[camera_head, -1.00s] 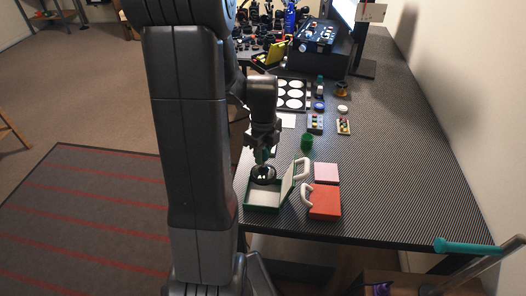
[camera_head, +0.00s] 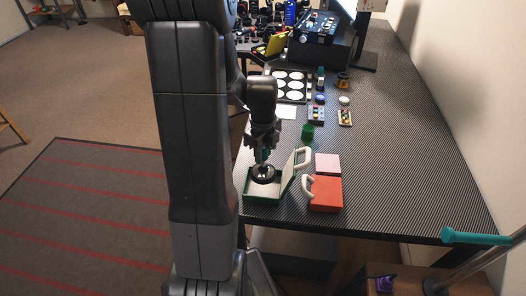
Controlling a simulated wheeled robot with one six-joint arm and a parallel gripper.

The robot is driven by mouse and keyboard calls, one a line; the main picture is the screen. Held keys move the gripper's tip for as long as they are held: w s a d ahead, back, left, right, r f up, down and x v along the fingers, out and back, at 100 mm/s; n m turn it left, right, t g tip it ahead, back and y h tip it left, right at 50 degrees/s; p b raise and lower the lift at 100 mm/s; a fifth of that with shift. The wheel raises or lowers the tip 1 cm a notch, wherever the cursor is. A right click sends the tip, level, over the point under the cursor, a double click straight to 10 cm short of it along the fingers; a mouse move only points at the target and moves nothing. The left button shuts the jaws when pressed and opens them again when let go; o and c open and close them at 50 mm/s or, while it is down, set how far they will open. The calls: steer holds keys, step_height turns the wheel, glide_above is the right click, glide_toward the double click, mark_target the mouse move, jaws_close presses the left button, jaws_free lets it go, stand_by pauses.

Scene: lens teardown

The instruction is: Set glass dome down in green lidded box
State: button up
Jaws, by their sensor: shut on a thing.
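The green lidded box (camera_head: 265,199) sits near the table's front left edge. Its lid (camera_head: 288,172) stands open on the right side, with a white handle, and the inside looks white. My gripper (camera_head: 264,162) points down over the box, shut on a dark round piece with a shiny middle, which I take for the glass dome (camera_head: 263,175). The piece is at or inside the box's opening, near its back. I cannot tell whether it touches the box floor.
A red box (camera_head: 325,194) with a white handle and a pink block (camera_head: 328,163) stand just right of the open lid. A green cup (camera_head: 308,131) stands behind. A tray with white discs (camera_head: 290,85) lies farther back. The table's right side is clear.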

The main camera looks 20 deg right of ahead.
mark_target(263, 168)
steer(key=shift+f, duration=0.15)
steer(key=shift+f+b, duration=1.3)
steer(key=shift+f, duration=0.25)
steer(key=shift+f, duration=0.2)
steer(key=shift+f+b, duration=1.05)
steer(key=shift+f, duration=0.1)
steer(key=shift+f+b, duration=0.55)
steer(key=shift+f, duration=0.15)
stand_by(1.2)
steer(key=shift+r+p, duration=3.85)
steer(key=shift+r, duration=1.25)
steer(key=shift+a+f, duration=0.1)
